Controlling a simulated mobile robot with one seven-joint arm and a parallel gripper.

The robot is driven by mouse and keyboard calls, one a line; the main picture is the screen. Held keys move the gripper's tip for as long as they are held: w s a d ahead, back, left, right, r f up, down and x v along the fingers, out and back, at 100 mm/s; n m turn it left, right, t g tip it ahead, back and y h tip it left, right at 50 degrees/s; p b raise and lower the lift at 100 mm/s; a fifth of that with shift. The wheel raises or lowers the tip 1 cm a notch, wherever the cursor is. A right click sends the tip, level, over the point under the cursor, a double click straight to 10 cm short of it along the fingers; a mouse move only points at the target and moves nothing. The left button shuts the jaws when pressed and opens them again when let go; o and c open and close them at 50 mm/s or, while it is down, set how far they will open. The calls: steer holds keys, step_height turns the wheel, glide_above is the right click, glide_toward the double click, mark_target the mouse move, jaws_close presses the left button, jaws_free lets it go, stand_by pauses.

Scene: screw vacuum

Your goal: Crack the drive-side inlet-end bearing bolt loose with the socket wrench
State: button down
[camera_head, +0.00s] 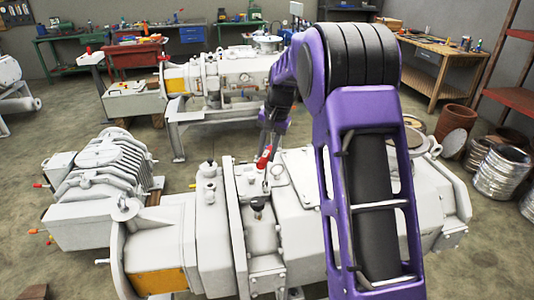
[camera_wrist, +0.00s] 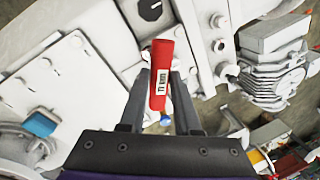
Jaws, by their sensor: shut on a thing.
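The socket wrench shows as a red handle (camera_wrist: 161,72) with a white label, upright between my fingers in the wrist view; its red part also shows in the head view (camera_head: 264,158). My gripper (camera_wrist: 162,88) is shut on this handle. In the head view my gripper (camera_head: 273,128) is above the large white vacuum pump (camera_head: 205,240), near its middle. The pump's white casing (camera_wrist: 90,65) fills much of the wrist view. I cannot make out the bearing bolt or the wrench's socket end, so I cannot tell if they touch.
A black knob (camera_head: 257,205) stands up from the pump close to the wrench. A finned white unit (camera_head: 100,185) sits on the floor at left. A second pump (camera_head: 230,72) stands behind. Benches line the back wall, and metal drums (camera_head: 503,172) stand at right.

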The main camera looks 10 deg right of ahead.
steer(key=shift+r, duration=1.7)
steer(key=shift+s, duration=0.1)
